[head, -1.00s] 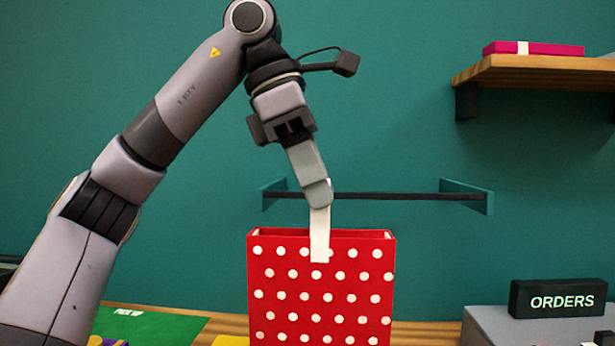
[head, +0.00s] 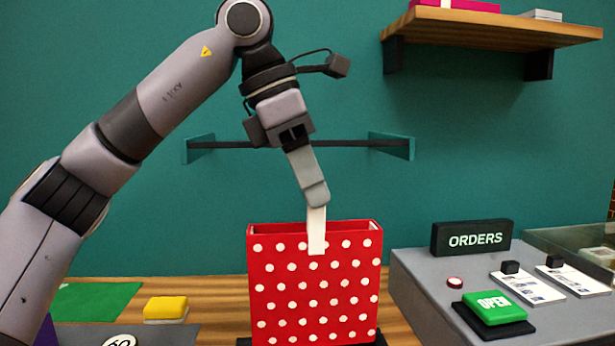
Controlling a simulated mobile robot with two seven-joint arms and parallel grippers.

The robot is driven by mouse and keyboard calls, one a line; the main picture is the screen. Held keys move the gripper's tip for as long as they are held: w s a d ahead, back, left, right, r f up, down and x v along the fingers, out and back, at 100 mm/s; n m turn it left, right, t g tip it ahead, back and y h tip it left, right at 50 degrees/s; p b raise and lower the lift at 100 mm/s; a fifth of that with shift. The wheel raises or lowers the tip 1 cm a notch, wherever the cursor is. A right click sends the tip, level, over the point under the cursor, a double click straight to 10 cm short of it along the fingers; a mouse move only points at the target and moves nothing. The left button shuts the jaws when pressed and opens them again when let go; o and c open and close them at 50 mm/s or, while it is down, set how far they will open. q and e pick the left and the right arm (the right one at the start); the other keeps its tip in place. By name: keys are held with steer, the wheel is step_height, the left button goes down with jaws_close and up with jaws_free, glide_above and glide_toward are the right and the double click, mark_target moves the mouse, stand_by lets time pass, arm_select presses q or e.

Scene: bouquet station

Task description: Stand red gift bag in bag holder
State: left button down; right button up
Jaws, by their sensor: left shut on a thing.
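The red gift bag (head: 312,285) with white dots hangs upright near the picture's middle, its open top up. A dark edge, perhaps the bag holder (head: 379,340), shows low on both sides of the bag's base at the picture's bottom edge. The bag hides most of it, and I cannot tell whether the bag rests in it or hangs just above. My right gripper is not in view.
A grey counter (head: 425,290) with an ORDERS sign (head: 471,238) and green OPEN button (head: 494,307) stands close on the right. A yellow block (head: 166,309) and green mat (head: 95,300) lie left. A wall rail (head: 330,144) runs behind my gripper.

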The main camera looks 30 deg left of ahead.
mark_target(309, 253)
arm_select(q)
step_height(309, 253, down, 5)
steer(key=b, duration=0.4)
steer(key=shift+b, duration=0.4)
steer(key=shift+f+b, duration=0.9)
steer(key=shift+f, duration=0.05)
steer(key=shift+f+b, duration=0.45)
steer(key=shift+f, duration=0.35)
steer(key=shift+f+b, duration=0.35)
steer(key=shift+f, duration=0.25)
steer(key=c, duration=0.6)
jaws_free()
